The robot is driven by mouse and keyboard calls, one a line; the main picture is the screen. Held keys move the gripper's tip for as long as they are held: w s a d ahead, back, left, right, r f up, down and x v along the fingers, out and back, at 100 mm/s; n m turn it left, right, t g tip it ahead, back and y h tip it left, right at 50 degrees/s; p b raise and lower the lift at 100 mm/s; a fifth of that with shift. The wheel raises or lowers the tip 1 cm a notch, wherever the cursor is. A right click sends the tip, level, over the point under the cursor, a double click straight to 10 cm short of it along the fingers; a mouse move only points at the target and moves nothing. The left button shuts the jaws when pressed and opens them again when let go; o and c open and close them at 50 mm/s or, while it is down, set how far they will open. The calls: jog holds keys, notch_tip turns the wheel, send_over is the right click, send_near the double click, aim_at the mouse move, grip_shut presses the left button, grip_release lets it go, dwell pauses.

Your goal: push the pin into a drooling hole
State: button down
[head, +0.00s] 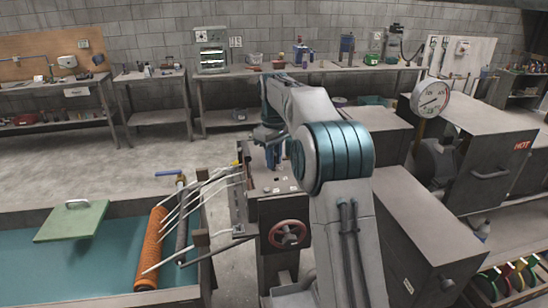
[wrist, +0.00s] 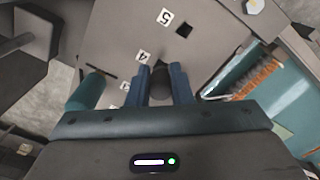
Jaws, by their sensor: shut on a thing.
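My gripper (wrist: 160,88) has its blue fingers shut on a dark round pin (wrist: 160,82), held over a grey plate. In the head view my gripper (head: 272,150) points down over the top of the grey block (head: 270,186); the pin cannot be made out there. In the wrist view the plate (wrist: 215,60) bears number tags, a 5 and a 4 readable, and a dark square hole (wrist: 184,29) beside the 5. Whether the pin's tip touches the plate or enters a hole is hidden. Several pale strands (head: 190,205) slant from the block's left side toward the tank.
A red handwheel (head: 289,234) is on the block's front. A pressure gauge (head: 430,98) and grey cabinets (head: 425,235) stand to the right. Benches line the back wall.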

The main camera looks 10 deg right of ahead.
jog(key=shift+f+b, duration=0.3)
jog(key=shift+f, duration=0.15)
dwell(0.3)
jog(key=c, duration=1.2)
grip_release()
notch_tip(320, 180, up, 13)
jog(key=p, duration=0.2)
jog(key=s+r+m+t+b, duration=0.1)
jog(key=s+m+b, duration=0.1)
jog(key=s, duration=0.6)
jog(key=s+f+m+t+b, duration=0.1)
jog(key=s+f+m, duration=0.1)
jog(key=s+f, duration=0.7)
jog(key=s+f+m+t+b, duration=0.1)
jog(key=s+f, duration=0.9)
jog(key=s, duration=1)
jog(key=shift+f+m+t+b, duration=0.15)
jog(key=shift+m+t+b, duration=0.25)
jog(key=shift+m+b, duration=0.55)
jog(key=shift+a, duration=0.1)
